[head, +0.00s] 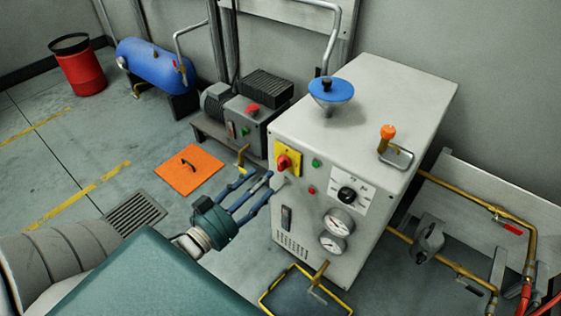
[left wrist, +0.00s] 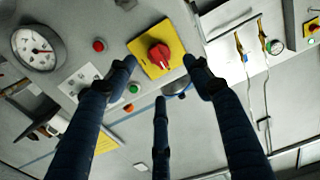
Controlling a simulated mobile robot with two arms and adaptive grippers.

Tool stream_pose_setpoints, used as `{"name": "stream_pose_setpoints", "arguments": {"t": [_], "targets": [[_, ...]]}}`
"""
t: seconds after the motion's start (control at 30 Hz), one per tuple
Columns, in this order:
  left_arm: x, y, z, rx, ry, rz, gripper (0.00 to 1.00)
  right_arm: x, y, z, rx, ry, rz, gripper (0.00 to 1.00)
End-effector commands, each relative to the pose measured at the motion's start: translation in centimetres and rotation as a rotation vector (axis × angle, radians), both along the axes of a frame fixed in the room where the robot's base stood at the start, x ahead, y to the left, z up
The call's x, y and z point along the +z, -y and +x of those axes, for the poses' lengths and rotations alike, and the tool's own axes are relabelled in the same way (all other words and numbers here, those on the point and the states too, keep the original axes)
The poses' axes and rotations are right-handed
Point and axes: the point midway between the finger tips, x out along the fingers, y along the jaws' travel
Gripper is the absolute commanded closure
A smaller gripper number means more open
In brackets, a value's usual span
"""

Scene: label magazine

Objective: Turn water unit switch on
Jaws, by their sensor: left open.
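The water unit appears to be the pale box-shaped cabinet (head: 385,95) in the middle of the head view. A red rotary switch (head: 284,162) sits on a yellow plate (head: 296,151) at the upper left of its front panel. In the left wrist view the red switch (left wrist: 159,56) shows on its yellow plate (left wrist: 146,43), between and beyond my fingertips. My left gripper (head: 259,182) is open and empty, its blue fingers pointing at the panel just left of and below the switch. They look apart from the switch. My right gripper is not in view.
The panel also has a green button (head: 316,162), a red button (head: 311,190), a black dial (head: 347,195) and gauges (head: 338,222). A grey motor unit (head: 250,118) stands behind left. A yellow-rimmed basin (head: 305,290) lies below. An orange floor plate (head: 189,172) lies left.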

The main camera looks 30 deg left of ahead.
Motion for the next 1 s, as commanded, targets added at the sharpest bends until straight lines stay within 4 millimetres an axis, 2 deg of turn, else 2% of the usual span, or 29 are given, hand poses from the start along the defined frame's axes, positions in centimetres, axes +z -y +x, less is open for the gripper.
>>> {"name": "stream_pose_setpoints", "arguments": {"t": [0.03, 0.2, 0.4, 0.53, 0.8, 0.83, 1.0], "targets": [[0.0, 0.1, 1.2, -0.001, 0.006, 0.001, 0.48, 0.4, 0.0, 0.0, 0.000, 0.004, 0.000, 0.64], [0.0, 0.4, 4.5, -0.001, 0.006, 0.001, 0.48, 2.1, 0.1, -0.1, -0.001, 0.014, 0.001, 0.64], [0.0, 0.6, 7.1, -0.001, 0.003, 0.001, 0.48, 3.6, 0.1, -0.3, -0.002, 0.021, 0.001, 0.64], [0.0, 0.7, 7.9, -0.001, 0.002, 0.000, 0.48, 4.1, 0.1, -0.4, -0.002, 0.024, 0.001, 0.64], [0.0, 0.7, 8.0, -0.001, 0.001, 0.000, 0.48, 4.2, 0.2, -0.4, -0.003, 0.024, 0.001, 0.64], [0.0, 0.7, 8.0, -0.001, 0.001, 0.000, 0.50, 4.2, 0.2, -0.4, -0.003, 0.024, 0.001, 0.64], [0.1, 0.7, 8.0, -0.001, 0.002, 0.000, 0.84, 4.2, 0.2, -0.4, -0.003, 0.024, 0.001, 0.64]]}}
